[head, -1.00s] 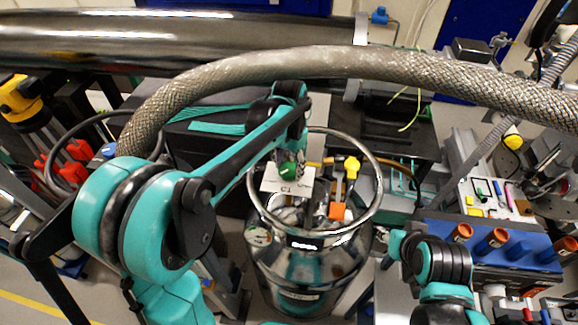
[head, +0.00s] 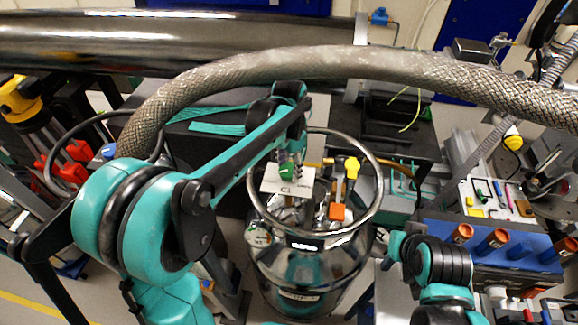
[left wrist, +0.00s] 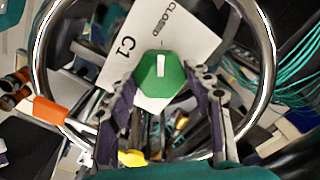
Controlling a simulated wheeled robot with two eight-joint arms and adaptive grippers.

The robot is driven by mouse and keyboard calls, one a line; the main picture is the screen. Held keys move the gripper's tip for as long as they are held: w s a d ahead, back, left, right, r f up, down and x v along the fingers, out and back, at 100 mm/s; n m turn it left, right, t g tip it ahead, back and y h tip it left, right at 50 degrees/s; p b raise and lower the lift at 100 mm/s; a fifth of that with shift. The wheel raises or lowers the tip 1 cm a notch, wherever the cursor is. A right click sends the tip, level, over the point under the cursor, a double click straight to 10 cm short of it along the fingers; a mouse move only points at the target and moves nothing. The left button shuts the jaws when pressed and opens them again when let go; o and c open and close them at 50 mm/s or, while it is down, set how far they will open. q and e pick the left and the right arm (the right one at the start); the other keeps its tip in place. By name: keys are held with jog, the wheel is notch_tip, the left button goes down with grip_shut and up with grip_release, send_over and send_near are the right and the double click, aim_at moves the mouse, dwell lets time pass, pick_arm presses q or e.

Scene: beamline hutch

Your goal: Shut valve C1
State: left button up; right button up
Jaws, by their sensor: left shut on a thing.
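Valve C1's green knob (left wrist: 160,76) has a white line on top. It sits by a white card (left wrist: 172,28) printed "C1" and "CLOSED". In the left wrist view the white line runs roughly up and down, its upper end towards the card's "CLOSED" side. My left gripper (head: 290,168) reaches down from above, inside the steel ring of a shiny vessel. It is shut on the green knob (head: 287,171), one dark finger on each side. The card also shows in the head view (head: 272,181). My right gripper is not in view; part of my right arm shows at lower right.
The steel ring (head: 379,185) encircles the valves. A yellow knob (head: 352,166) and an orange piece (head: 337,212) stand close to the right of C1. A gauge (head: 258,235) sits on the vessel's left side.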

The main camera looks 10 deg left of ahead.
aim_at(289, 170)
pick_arm(q)
jog(key=o, duration=1.2)
jog(key=shift+c, duration=0.2)
notch_tip(289, 170, up, 12)
jog(key=shift+r, duration=0.1)
